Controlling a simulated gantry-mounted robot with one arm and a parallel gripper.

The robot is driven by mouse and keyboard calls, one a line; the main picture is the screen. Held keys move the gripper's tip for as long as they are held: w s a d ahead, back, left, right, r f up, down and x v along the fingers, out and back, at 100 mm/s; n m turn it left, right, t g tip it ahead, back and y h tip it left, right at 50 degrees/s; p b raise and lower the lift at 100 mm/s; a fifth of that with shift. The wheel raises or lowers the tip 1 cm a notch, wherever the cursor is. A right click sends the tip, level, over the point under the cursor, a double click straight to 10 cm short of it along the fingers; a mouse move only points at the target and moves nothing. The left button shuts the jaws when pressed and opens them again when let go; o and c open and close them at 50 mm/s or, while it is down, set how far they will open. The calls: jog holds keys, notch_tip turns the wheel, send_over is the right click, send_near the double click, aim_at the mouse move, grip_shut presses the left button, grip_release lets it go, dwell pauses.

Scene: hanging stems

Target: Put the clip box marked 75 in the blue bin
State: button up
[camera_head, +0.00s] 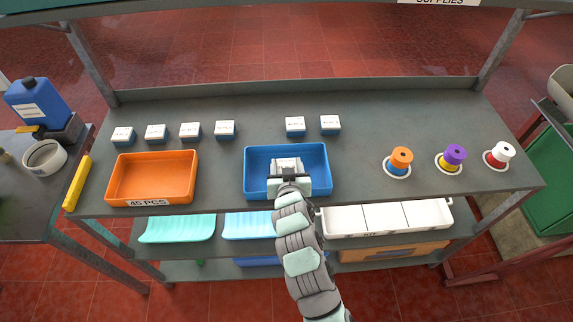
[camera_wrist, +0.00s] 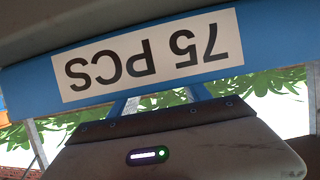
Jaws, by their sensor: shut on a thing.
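The blue bin (camera_head: 327,172) stands at the middle of the grey shelf. My gripper (camera_head: 288,180) is over or in the bin, shut on a pale-topped clip box (camera_head: 286,163). In the head view I cannot read its print or tell whether it touches the bin floor. The wrist view shows an upside-down "75 PCS" label (camera_wrist: 148,56) on a blue surface; I cannot tell whether that surface is the box or the bin. Several other white-and-blue clip boxes (camera_head: 225,129) stand in a row behind the bins, with print too small to read.
An orange bin (camera_head: 194,176) marked "45 PCS" stands left of the blue bin. Three spools, orange (camera_head: 400,158), purple (camera_head: 453,156) and white (camera_head: 500,154), stand at the right. A white divided tray (camera_head: 385,217) is below the front edge. The shelf between blue bin and spools is clear.

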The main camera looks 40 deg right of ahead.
jog(key=o, duration=1.4)
jog(key=shift+f, duration=0.1)
jog(key=shift+c, duration=0.2)
jog(key=shift+r, duration=0.25)
jog(key=p+v, duration=0.1)
jog(key=v, duration=1.1)
